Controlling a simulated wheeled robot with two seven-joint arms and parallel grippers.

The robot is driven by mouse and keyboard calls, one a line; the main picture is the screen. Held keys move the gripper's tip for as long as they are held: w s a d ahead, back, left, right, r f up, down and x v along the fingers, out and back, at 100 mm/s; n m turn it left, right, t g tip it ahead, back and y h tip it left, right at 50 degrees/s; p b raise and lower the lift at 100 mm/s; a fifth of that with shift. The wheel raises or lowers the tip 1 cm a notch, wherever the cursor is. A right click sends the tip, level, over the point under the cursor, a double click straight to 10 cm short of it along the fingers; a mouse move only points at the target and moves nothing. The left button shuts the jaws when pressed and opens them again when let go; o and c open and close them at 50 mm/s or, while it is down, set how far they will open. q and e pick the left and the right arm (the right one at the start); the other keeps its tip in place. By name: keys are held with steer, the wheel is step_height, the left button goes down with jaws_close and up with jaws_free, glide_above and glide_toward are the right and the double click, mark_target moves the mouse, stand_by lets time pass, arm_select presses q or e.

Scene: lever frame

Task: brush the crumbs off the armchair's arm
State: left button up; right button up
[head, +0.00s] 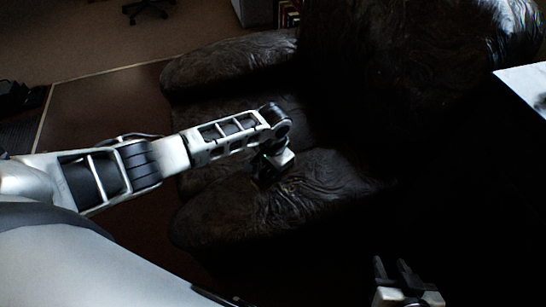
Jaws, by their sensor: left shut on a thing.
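The dark brown leather armchair (330,195) fills the middle of the head view, with a near arm and a far arm (225,62). My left gripper (264,178) is over the near arm, close to its top. It is shut on a small dark thing, mostly hidden below the hand and too dark to make out. I cannot tell whether that thing touches the leather. No crumbs can be made out on the dark arm. My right gripper (394,270) is at the bottom right, with its fingers apart and nothing between them.
A pale flat surface (528,82) shows at the right edge. An office chair base (148,8) and a shelf with books (289,14) are at the back. A dark red rug (105,105) lies on the left. The lower right is in deep shadow.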

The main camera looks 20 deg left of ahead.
arm_select(q)
steer(key=shift+r+p, duration=0.6)
steer(key=shift+r, duration=0.3)
